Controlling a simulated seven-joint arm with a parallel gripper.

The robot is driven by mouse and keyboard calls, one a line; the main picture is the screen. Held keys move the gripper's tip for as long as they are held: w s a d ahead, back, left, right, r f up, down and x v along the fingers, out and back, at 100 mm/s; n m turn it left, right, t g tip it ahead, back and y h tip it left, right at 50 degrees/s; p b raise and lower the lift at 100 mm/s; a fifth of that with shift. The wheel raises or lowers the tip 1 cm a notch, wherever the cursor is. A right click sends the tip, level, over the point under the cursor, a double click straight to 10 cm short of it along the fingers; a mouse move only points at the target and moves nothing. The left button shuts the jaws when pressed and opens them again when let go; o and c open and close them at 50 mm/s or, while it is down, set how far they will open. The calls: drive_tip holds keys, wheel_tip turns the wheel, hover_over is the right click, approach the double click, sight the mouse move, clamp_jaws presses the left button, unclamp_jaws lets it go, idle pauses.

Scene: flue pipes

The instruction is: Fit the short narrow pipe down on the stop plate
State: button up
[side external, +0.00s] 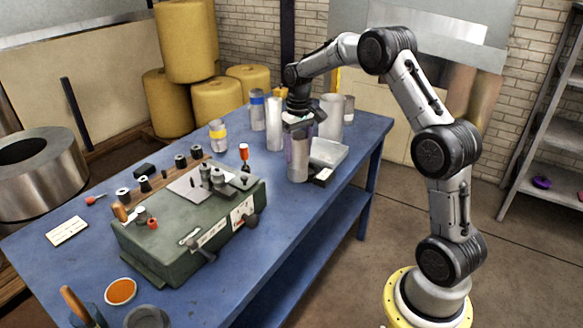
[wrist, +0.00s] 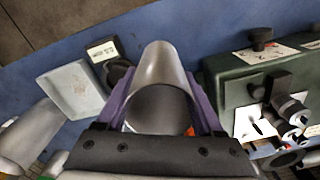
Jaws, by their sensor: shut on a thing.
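My gripper (side external: 299,128) points down at the right part of the blue table. Its purple fingers are shut on a plain grey metal pipe (side external: 298,160), which hangs upright below them. In the wrist view the pipe (wrist: 158,68) lies between both fingers, its round open end facing the camera. I cannot tell whether its lower end touches the table. A flat silver plate (side external: 183,189), perhaps the stop plate, lies on top of the green machine (side external: 150,248), left of the gripper. The plate's edge shows in the wrist view (wrist: 246,122), partly hidden by fittings.
A grey tray (side external: 329,153) and a black labelled block (side external: 323,177) stand close beside the held pipe. Other pipes stand behind: a tall one (side external: 274,125), a wide one (side external: 331,118), a blue-banded one (side external: 258,113) and a yellow-banded one (side external: 219,141). A red-topped tool (side external: 244,153) stands behind the machine.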

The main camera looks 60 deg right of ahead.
drive_tip(key=shift+w+d+f, duration=0.25)
drive_tip(key=shift+w+f, duration=0.3)
drive_tip(key=shift+f, duration=0.7)
drive_tip(key=shift+w+d+f, duration=0.3)
drive_tip(key=shift+w+f, duration=0.25)
drive_tip(key=shift+f, duration=0.65)
drive_tip(key=shift+w+d+f, duration=0.25)
drive_tip(key=shift+w+f, duration=0.3)
drive_tip(key=shift+f, duration=0.7)
drive_tip(key=shift+f, duration=0.15)
drive_tip(key=o, duration=1.5)
